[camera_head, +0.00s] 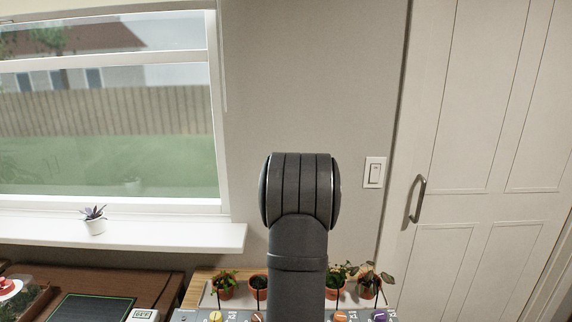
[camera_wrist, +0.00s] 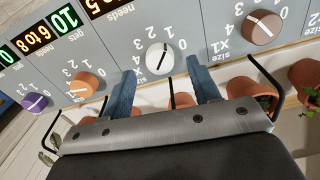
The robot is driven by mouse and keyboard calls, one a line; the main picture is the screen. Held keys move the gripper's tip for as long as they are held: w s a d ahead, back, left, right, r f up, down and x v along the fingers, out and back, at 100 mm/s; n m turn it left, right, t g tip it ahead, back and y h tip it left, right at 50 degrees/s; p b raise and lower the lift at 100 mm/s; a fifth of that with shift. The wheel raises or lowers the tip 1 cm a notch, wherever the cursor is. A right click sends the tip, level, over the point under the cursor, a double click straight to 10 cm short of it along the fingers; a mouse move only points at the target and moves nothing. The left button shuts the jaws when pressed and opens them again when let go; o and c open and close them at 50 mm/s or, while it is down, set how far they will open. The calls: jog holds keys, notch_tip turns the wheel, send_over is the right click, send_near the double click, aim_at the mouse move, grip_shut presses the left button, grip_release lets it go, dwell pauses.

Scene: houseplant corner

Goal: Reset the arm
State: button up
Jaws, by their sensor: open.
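My gripper (camera_wrist: 162,66) shows in the wrist view with its two blue fingers well apart and nothing held between them. Its fingertips appear over the lower edge of a grey control panel (camera_wrist: 205,22), on either side of a white knob (camera_wrist: 160,58). I cannot tell whether they touch the panel. In the head view my dark arm stands upright in the middle, and the gripper itself is not visible there.
Several terracotta pots, one a leafy plant's pot (camera_wrist: 249,89), stand close beside the panel. Orange (camera_wrist: 84,84), purple (camera_wrist: 35,102) and brown (camera_wrist: 262,27) knobs sit on it. In the head view, a white pot (camera_head: 95,227) stands on the windowsill (camera_head: 180,236).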

jog(key=shift+f, duration=1.3)
notch_tip(320, 180, up, 17)
notch_tip(320, 180, down, 18)
jog(key=shift+r, duration=0.25)
jog(key=shift+r+n, duration=0.25)
jog(key=shift+n, duration=0.65)
jog(key=n, duration=0.6)
notch_tip(320, 180, up, 10)
jog(key=shift+f, duration=0.15)
